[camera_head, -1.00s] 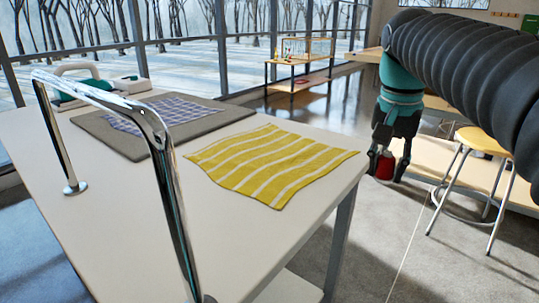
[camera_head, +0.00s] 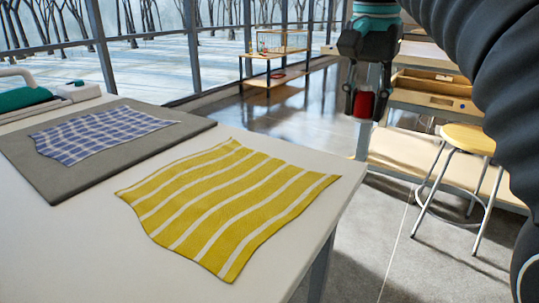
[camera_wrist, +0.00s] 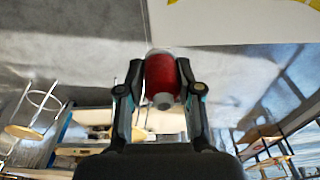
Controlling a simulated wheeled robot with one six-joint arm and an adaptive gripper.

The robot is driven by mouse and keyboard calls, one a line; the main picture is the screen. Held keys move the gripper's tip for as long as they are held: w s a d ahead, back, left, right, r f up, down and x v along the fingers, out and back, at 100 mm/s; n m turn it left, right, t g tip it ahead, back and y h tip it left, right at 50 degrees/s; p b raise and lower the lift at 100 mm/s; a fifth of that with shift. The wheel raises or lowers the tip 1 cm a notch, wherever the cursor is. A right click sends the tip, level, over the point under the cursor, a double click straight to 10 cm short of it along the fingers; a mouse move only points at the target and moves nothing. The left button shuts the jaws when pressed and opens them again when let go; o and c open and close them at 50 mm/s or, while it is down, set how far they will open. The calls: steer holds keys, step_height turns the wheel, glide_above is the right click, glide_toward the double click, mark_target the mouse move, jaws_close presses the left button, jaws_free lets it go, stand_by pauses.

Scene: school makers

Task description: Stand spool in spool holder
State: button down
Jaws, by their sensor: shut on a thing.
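The red spool (camera_head: 365,104) is held between the fingers of my gripper (camera_head: 367,100), in the air beyond the far right corner of the white table. In the wrist view the spool (camera_wrist: 162,76) shows red thread and pale ends, and the fingers of my gripper (camera_wrist: 160,85) close on it from both sides. The spool looks roughly upright in the head view. I cannot make out a spool holder for certain in any view.
A white table (camera_head: 62,240) carries a yellow striped cloth (camera_head: 225,200) and a grey mat (camera_head: 190,124) with a blue checked cloth (camera_head: 100,132). A yellow stool (camera_head: 468,139) and a wooden bench (camera_head: 425,82) stand at the right. A low shelf (camera_head: 285,50) stands by the windows.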

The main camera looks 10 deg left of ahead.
glide_above(308, 153)
steer(key=f, duration=0.6)
steer(key=shift+s, duration=0.2)
steer(key=shift+a+f, duration=0.1)
steer(key=shift+f, duration=0.05)
steer(key=shift+f+b, duration=0.7)
steer(key=shift+f, duration=1.25)
steer(key=c, duration=0.7)
jaws_free()
steer(key=shift+f, duration=0.1)
steer(key=shift+c, duration=0.2)
steer(key=shift+w, duration=0.1)
step_height(308, 153, up, 12)
steer(key=s+p, duration=0.1)
steer(key=p, duration=0.1)
steer(key=shift+s+a, duration=0.2)
